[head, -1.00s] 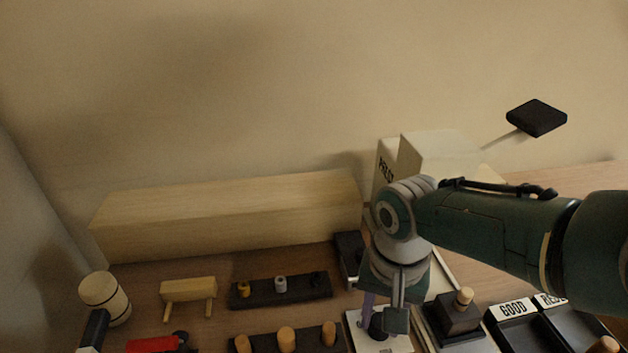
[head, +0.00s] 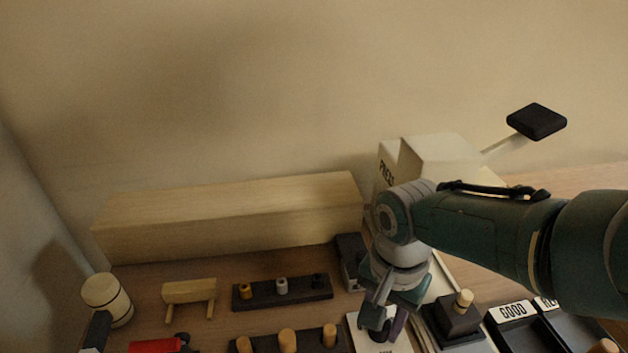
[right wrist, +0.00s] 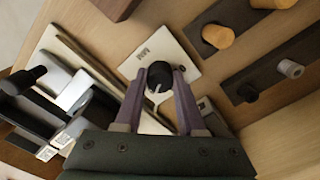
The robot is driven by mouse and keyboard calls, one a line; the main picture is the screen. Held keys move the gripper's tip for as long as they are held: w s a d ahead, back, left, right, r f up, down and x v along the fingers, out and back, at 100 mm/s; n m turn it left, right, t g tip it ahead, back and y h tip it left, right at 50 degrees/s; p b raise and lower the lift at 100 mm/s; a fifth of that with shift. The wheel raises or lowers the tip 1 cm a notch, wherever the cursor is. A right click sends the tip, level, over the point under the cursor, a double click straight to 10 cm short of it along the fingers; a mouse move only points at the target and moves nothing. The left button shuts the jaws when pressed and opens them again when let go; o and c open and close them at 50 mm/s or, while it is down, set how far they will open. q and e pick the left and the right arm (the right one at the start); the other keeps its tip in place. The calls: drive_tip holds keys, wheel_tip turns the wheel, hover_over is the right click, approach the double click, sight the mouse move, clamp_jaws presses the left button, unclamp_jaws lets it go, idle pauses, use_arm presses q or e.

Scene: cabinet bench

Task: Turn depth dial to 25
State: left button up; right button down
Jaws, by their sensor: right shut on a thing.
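The depth dial (right wrist: 159,77) is a round black knob with a pale pointer line, on a white plate (right wrist: 157,48) marked with small lettering. In the right wrist view my right gripper (right wrist: 160,88) has its two purple fingers on either side of the knob, shut on it. In the head view the right gripper (head: 384,328) points down over the white plate (head: 361,335) and mostly hides the knob. The dial's reading is too small to tell. My left gripper is not in view.
A white press (head: 440,158) with a black-ended lever stands behind my right arm. Black trays labelled GOOD (head: 513,310) and another lie to the right. Peg racks (head: 283,291) lie to the left. A black block with a wooden peg (head: 452,318) is close to the gripper.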

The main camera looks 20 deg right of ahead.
drive_tip(key=c, duration=0.5)
unclamp_jaws()
wheel_tip(320, 180, up, 9)
drive_tip(key=p, duration=0.7)
drive_tip(key=shift+d+r, duration=0.1)
drive_tip(key=shift+r+p, duration=0.35)
drive_tip(key=shift+r, duration=0.05)
